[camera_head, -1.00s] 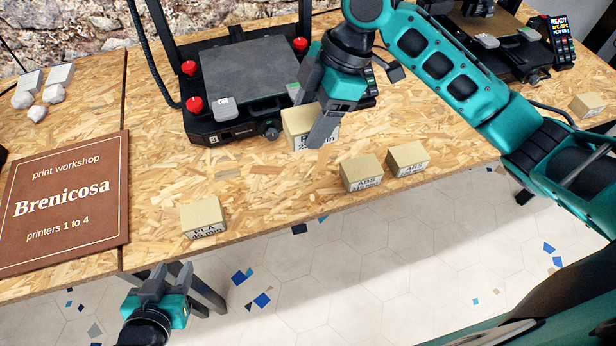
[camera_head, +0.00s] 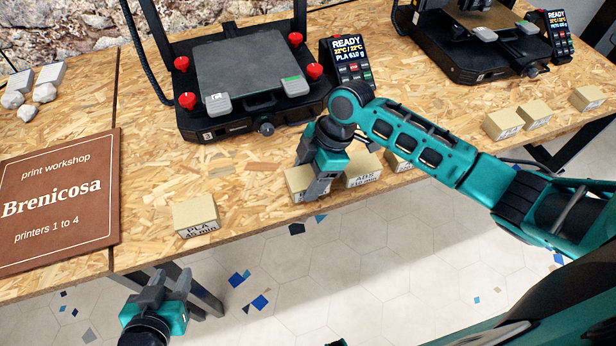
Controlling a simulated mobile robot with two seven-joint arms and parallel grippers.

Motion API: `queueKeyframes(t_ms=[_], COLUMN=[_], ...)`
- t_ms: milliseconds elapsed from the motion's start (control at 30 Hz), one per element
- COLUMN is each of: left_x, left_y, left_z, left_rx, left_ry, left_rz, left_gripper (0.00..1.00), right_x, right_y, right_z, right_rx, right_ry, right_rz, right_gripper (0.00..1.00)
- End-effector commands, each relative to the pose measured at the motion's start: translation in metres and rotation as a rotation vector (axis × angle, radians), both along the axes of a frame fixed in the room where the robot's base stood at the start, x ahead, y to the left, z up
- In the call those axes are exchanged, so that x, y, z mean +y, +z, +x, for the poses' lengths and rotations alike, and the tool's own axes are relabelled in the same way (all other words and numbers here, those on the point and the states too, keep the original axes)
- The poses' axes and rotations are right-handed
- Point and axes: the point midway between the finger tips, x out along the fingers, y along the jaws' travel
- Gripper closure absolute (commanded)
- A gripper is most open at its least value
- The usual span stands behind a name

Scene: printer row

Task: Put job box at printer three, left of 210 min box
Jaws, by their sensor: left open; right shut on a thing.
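My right gripper (camera_head: 314,186) is shut on a tan job box (camera_head: 296,181) near the table's front edge, its label mostly covered by the fingers. Just right of it is a box labelled ABS (camera_head: 362,169); a further box (camera_head: 397,162) is partly hidden behind my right arm. I cannot read 210 min on any box. A box labelled PLA 45 min (camera_head: 195,216) stands apart to the left. Printer three (camera_head: 236,122), with a 3 on its front, stands behind the boxes. My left gripper (camera_head: 169,282) is open and empty, below the table's front edge.
A brown workshop sign (camera_head: 62,200) lies at the left. Another printer (camera_head: 480,45) stands at the back right, with several tan boxes (camera_head: 535,114) in front. Bare table (camera_head: 245,190) lies between the PLA box and the held box.

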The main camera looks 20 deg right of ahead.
Motion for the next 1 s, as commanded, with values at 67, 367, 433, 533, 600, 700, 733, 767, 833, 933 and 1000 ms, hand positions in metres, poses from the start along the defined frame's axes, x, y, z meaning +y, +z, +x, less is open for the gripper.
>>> queueKeyframes(t_ms=[67, 367, 433, 533, 600, 700, 733, 767, 833, 933, 1000], left_x=[-0.0001, -0.0002, -0.0003, -0.0003, -0.0002, -0.0003, -0.0002, -0.0002, -0.0002, -0.0001, -0.0001], left_y=[-0.0005, 0.0005, 0.0008, 0.0009, 0.0008, 0.0004, 0.0002, 0.0, -0.0005, 0.0, 0.0009], left_z=[0.0016, 0.0037, 0.0036, 0.0035, 0.0034, 0.0026, 0.0022, 0.0018, 0.0009, 0.0001, -0.0003], left_rx=[-0.004, -0.009, -0.009, -0.009, -0.009, -0.007, -0.006, -0.005, -0.003, -0.002, -0.001], left_ry=[-0.001, 0.0, 0.0, 0.0, 0.0, -0.001, -0.001, -0.001, 0.0, 0.0, 0.0], left_rz=[0.0, -0.001, -0.001, -0.001, -0.001, -0.001, 0.0, 0.0, -0.001, 0.0, 0.0], left_gripper=[0.57, 0.57, 0.57, 0.57, 0.57, 0.57, 0.57, 0.57, 0.57, 0.57, 0.57], right_x=[0.0001, 0.0, -0.0001, -0.0001, -0.0001, -0.0001, -0.0001, -0.0001, -0.0001, -0.0002, -0.0024], right_y=[-0.0069, -0.0083, -0.0087, -0.0087, -0.0086, -0.0086, -0.0086, -0.0086, -0.0086, -0.0061, -0.0013], right_z=[0.0002, 0.0003, 0.0002, 0.0001, 0.0, 0.0, 0.0, 0.0, 0.0, 0.0001, 0.0007], right_rx=[0.0, -0.001, -0.002, -0.001, 0.0, 0.0, 0.0, 0.0, 0.0, -0.001, -0.002], right_ry=[0.001, 0.001, 0.001, 0.001, 0.001, 0.001, 0.001, 0.001, 0.001, 0.001, 0.0], right_rz=[0.0, 0.0, 0.0, 0.0, 0.0, 0.0, 0.0, 0.0, 0.0, 0.0, -0.001], right_gripper=[0.71, 0.71, 0.32, 0.23, 0.16, 0.11, 0.11, 0.11, 0.11, 0.11, 0.11])
